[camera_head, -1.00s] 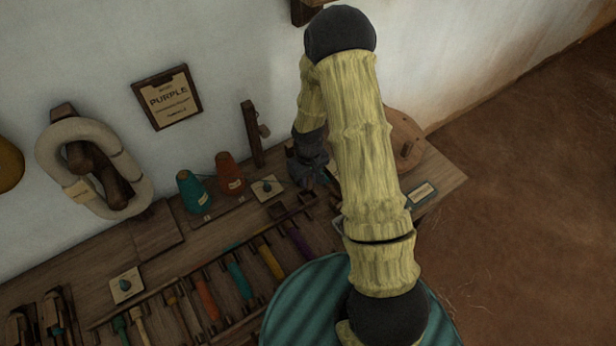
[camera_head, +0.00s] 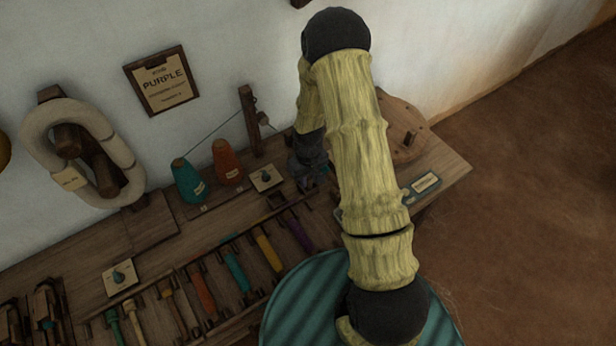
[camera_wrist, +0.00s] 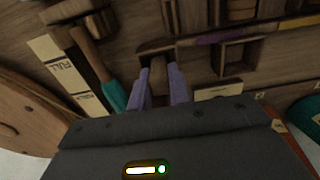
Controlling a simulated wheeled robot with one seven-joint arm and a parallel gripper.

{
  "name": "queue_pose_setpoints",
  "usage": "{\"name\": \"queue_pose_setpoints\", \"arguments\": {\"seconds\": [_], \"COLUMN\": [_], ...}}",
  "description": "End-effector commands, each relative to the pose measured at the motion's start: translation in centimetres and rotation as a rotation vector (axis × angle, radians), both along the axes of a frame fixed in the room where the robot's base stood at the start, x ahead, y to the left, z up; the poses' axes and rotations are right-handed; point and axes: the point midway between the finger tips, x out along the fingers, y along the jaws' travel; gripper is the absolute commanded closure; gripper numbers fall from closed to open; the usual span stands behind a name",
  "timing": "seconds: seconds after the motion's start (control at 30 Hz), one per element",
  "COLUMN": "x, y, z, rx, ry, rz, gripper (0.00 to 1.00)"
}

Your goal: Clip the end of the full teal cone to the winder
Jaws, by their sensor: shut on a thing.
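The teal cone (camera_head: 188,182) stands upright on the bench beside an orange cone (camera_head: 227,162). A thin dark thread (camera_head: 214,133) runs from the teal cone's tip up to a wooden post (camera_head: 250,122); I cannot tell where it ends. My gripper (camera_head: 312,180) is low over the bench, right of the cones, partly behind my arm. In the wrist view my gripper (camera_wrist: 158,92) is shut on a small brown piece (camera_wrist: 158,74); what it is cannot be told. A teal-wound bobbin (camera_wrist: 113,95) lies just left of the fingers. No winder can be identified with certainty.
A round wooden disc (camera_head: 402,125) is at the bench's right end, near a label card (camera_head: 425,183). Several coloured bobbins (camera_head: 237,270) lie in a rack along the front. A white yarn hank (camera_head: 75,150) hangs on the wall. Open floor is at right.

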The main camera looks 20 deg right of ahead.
Motion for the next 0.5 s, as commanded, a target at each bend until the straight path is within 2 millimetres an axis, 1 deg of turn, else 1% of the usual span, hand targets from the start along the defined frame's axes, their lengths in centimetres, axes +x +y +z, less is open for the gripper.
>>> {"name": "queue_pose_setpoints", "arguments": {"seconds": [0.23, 0.27, 0.3, 0.37, 0.5], "x": [-0.01, 0.00, -0.01, -0.01, -0.01], "y": [0.00, 0.00, -0.01, -0.01, -0.01], "z": [0.02, 0.02, 0.02, 0.02, 0.03], "rx": [0.000, 0.000, 0.000, 0.000, 0.000], "ry": [0.000, 0.000, 0.000, 0.000, 0.000], "rz": [0.000, 0.000, 0.000, 0.000, 0.000], "gripper": [1.00, 0.75, 0.67, 0.55, 0.55]}}
